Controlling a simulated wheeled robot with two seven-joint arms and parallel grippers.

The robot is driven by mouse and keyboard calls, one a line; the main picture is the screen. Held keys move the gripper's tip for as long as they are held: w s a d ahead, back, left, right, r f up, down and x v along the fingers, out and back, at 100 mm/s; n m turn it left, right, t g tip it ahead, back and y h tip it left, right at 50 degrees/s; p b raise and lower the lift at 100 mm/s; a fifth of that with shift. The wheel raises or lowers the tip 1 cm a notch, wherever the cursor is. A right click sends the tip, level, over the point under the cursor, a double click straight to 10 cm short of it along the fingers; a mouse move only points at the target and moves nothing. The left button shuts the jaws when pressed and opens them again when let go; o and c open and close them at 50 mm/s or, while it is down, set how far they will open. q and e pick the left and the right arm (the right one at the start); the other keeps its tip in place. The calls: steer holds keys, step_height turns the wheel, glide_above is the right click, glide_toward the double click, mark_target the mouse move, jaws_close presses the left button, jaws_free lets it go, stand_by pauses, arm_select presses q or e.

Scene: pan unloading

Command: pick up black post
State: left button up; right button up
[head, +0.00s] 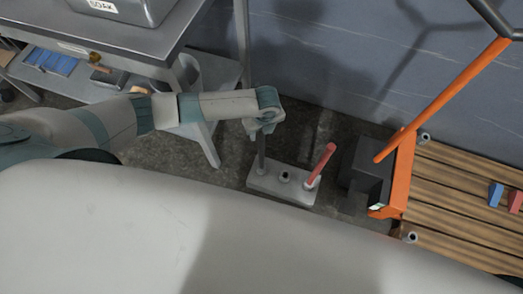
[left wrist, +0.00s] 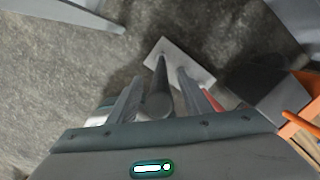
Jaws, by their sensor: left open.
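The black post (head: 262,153) stands upright in the left end of a pale grey block (head: 283,187) on the floor. A red post (head: 321,163) leans to the right in the block's right end, with an empty socket between the two. My left gripper (head: 262,127) is over the top of the black post. In the left wrist view the black post (left wrist: 158,98) lies between the two open fingers of the left gripper (left wrist: 156,94); I cannot tell whether either finger touches it. The red post (left wrist: 212,100) is partly hidden behind the right finger. My right gripper is not in view.
A metal table (head: 135,38) with a basin marked SOAK (head: 125,8) is at the upper left. An orange-framed cart with a slatted wooden deck (head: 455,190) and a dark box (head: 366,170) stand right of the block. A blue-grey wall is behind.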

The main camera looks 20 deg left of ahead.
arm_select(q)
steer(key=shift+c, duration=0.7)
jaws_close()
steer(key=shift+r, duration=0.1)
step_height(320, 180, up, 10)
steer(key=shift+f, duration=0.1)
stand_by(0.7)
